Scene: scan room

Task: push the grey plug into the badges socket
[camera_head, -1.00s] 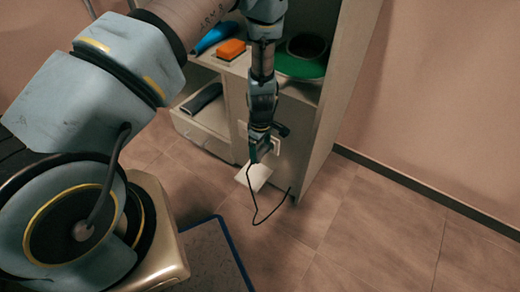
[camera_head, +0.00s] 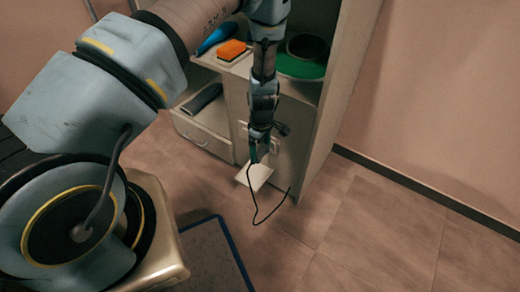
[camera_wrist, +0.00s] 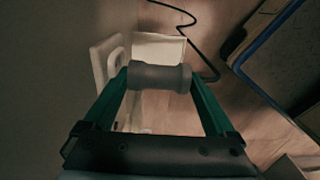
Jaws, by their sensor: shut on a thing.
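A pale socket plate (camera_wrist: 98,62) with a raised ring stands to the left of the plug in the wrist view. In the head view, the socket plate (camera_head: 274,146) is on the cabinet side, partly behind my gripper. The plug's left end is close to the ring; I cannot tell whether they touch. No badges label is readable.
A white flat panel (camera_head: 259,174) sits just below my gripper, with a dark cable (camera_head: 254,212) hanging by it. The cabinet (camera_head: 312,150) holds an orange-topped item (camera_head: 232,50) and a green round thing (camera_head: 300,66). A blue-edged mat (camera_head: 215,255) lies on the floor; floor to the right is clear.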

